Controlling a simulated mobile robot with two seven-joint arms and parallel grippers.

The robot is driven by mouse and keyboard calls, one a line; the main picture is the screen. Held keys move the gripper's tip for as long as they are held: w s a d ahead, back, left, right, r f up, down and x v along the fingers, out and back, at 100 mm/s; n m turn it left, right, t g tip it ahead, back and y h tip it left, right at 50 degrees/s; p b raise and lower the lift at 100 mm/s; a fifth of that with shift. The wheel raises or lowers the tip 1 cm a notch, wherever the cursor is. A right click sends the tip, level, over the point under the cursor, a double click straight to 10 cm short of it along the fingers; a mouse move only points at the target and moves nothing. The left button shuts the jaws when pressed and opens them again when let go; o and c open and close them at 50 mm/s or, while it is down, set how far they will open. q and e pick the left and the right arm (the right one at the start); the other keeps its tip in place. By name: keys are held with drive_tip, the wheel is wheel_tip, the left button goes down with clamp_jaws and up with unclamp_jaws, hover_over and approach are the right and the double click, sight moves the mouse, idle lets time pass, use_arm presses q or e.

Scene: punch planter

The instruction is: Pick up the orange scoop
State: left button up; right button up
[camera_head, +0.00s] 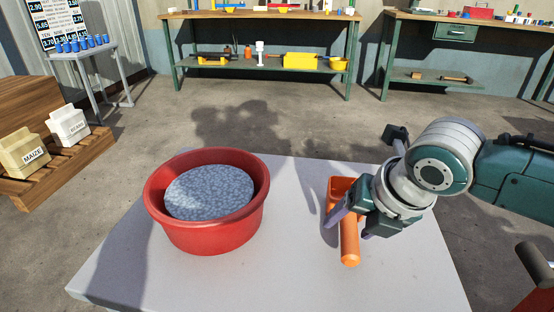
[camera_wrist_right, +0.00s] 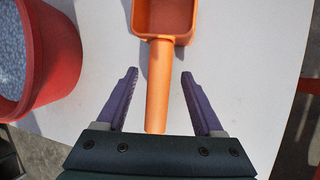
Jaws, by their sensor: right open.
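The orange scoop (camera_head: 349,240) lies on the white table, its handle toward the near edge and its bowl farther away. In the right wrist view the scoop's handle (camera_wrist_right: 159,88) runs between the two purple fingers, with clear gaps on both sides. My right gripper (camera_head: 352,224) is open around the handle and not visibly touching it; it also shows in the right wrist view (camera_wrist_right: 157,75). In the head view my gripper hides part of the scoop's bowl. My left gripper is not in view.
A red tub (camera_head: 210,236) filled with grey-blue granules (camera_head: 208,192) stands left of the scoop on the white table (camera_head: 290,275). The tabletop between tub and scoop is clear. Workbenches (camera_head: 265,16) stand at the back, and a pallet with labelled bags (camera_head: 68,125) at the left.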

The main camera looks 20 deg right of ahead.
drive_tip(key=shift+c, duration=0.4)
clamp_jaws()
